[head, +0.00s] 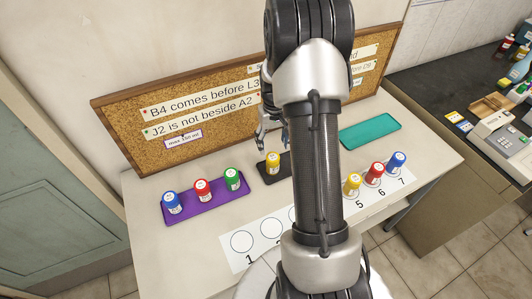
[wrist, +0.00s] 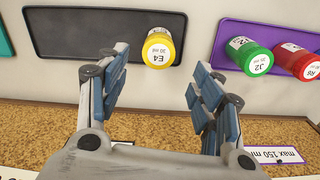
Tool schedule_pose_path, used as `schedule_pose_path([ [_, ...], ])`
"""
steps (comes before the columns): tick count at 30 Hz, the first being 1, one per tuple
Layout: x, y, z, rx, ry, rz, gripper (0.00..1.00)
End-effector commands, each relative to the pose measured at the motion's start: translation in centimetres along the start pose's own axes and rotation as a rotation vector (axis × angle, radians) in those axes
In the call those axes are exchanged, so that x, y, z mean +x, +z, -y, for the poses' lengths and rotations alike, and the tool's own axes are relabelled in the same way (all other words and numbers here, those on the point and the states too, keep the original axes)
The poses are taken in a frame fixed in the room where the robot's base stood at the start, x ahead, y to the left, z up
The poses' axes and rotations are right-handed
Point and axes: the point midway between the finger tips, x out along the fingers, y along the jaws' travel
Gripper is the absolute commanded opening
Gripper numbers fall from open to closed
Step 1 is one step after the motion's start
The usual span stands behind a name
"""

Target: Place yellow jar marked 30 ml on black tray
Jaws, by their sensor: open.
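A yellow jar (head: 273,162) stands upright on the black tray (head: 263,176). In the wrist view the yellow jar (wrist: 162,40) has a white label reading E4 and 30 ml, and it sits toward the right end of the black tray (wrist: 75,35). My gripper (wrist: 158,72) is open and empty, its fingers apart with the jar just beyond the fingertips. In the head view my gripper (head: 268,138) is just behind and above the jar. My arm hides the right part of the tray.
A purple tray (head: 217,200) at left holds blue, red and green jars. An empty teal tray (head: 370,132) lies at right. Another yellow jar (head: 352,184), a red jar and a blue jar stand on the numbered strip (head: 250,258). A corkboard (head: 125,125) rises behind.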

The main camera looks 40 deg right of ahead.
Motion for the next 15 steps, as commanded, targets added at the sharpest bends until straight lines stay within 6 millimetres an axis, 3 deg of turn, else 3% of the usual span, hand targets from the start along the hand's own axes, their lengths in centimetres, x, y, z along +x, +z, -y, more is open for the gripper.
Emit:
schedule_pose_path([
  [5, -5.0, 0.7, 2.8, -0.039, 0.006, -0.042, 0.6],
  [8, -9.2, 2.0, 5.4, -0.075, 0.009, -0.08, 0.6],
  [15, -17.6, 7.8, 11.1, -0.161, 0.005, -0.169, 0.6],
])
